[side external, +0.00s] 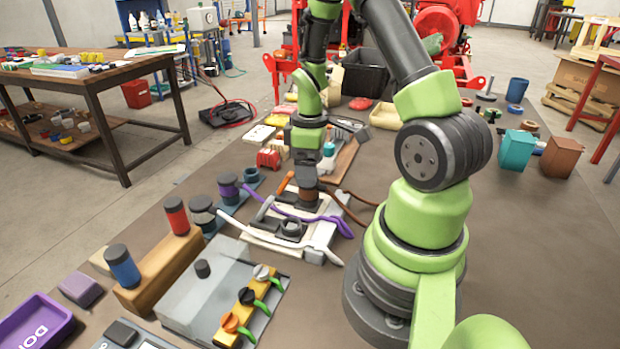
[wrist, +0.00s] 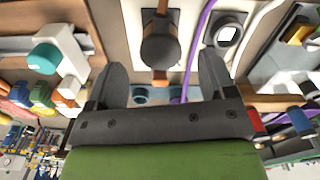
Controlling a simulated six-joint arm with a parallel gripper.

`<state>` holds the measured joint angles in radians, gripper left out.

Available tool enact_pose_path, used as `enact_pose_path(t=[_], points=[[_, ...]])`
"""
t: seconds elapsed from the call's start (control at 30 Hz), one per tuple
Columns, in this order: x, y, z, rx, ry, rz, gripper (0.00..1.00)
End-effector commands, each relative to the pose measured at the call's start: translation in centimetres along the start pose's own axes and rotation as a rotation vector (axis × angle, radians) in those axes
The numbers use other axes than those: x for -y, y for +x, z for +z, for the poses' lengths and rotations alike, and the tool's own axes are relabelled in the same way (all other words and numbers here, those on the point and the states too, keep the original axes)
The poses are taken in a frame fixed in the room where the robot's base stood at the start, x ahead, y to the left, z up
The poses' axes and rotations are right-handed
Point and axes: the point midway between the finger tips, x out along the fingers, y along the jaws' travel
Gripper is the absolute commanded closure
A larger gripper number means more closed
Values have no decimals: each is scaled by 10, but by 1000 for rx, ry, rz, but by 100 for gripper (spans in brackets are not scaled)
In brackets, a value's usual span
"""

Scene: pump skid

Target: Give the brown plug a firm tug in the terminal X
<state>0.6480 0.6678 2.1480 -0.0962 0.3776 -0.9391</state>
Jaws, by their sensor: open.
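The brown plug (side external: 308,197) sits on a pale terminal block under my gripper in the side external view. In the wrist view the brown plug (wrist: 160,48) shows as a dark rounded body with brown parts above and below it. My gripper (side external: 306,181) points down over it. In the wrist view my gripper (wrist: 163,60) is open, one finger on each side of the plug, with gaps visible. The terminal's lettering is not readable, so I cannot tell which terminal is X. The plug's seating is hidden.
A purple cable (side external: 318,216) and a white cable (side external: 262,236) cross the block close by. A dark socket (side external: 291,229) is in front. Red, blue and dark cylinders stand left, with a grey box (side external: 205,297) carrying coloured levers. Bare tabletop lies right of my base.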

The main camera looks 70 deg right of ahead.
Motion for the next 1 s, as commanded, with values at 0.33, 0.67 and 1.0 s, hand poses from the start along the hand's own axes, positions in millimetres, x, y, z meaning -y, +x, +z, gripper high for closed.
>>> enact_pose_path(t=[0.33,0.67,1.0], points=[[0,44,0,1,1,-1,23],[0,47,0,-1,1,1,23],[0,47,0,-1,1,1,63]])
